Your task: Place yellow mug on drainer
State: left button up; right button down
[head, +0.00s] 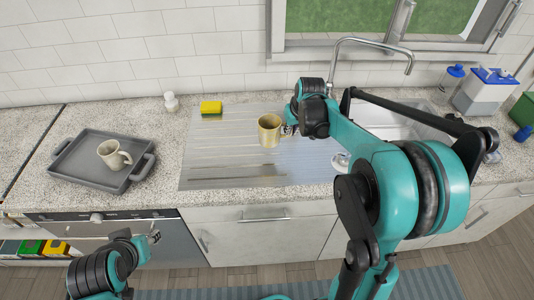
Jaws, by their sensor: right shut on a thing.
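The yellow mug (268,131) is upright at the right part of the ridged metal drainer (220,160). My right gripper (288,130) is at the mug's right side and shut on it. The gap between the mug's base and the drainer, if any, cannot be made out. My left gripper (154,237) is low at the left, in front of the cabinet fronts and away from the mug. Its fingers are too small to tell open from shut.
A grey tray (72,182) holding a white mug (113,154) stands on the left counter. A yellow sponge (211,108) and a small white bottle (171,102) stand behind the drainer. The faucet (372,41) and sink are at right, partly behind my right arm.

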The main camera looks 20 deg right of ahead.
aim_at(273, 143)
jog(key=a+f, duration=0.1)
jog(key=a, duration=0.1)
jog(key=a+f+b, duration=0.1)
jog(key=a, duration=0.1)
jog(key=a+f, duration=0.2)
jog(key=shift+a+f+b, duration=0.1)
jog(key=shift+a+b, duration=0.2)
jog(key=shift+a, duration=0.05)
jog(key=shift+f+b, duration=0.85)
jog(key=shift+f, duration=1.15)
jog(key=shift+f, duration=0.1)
jog(key=c, duration=1.6)
grip_release()
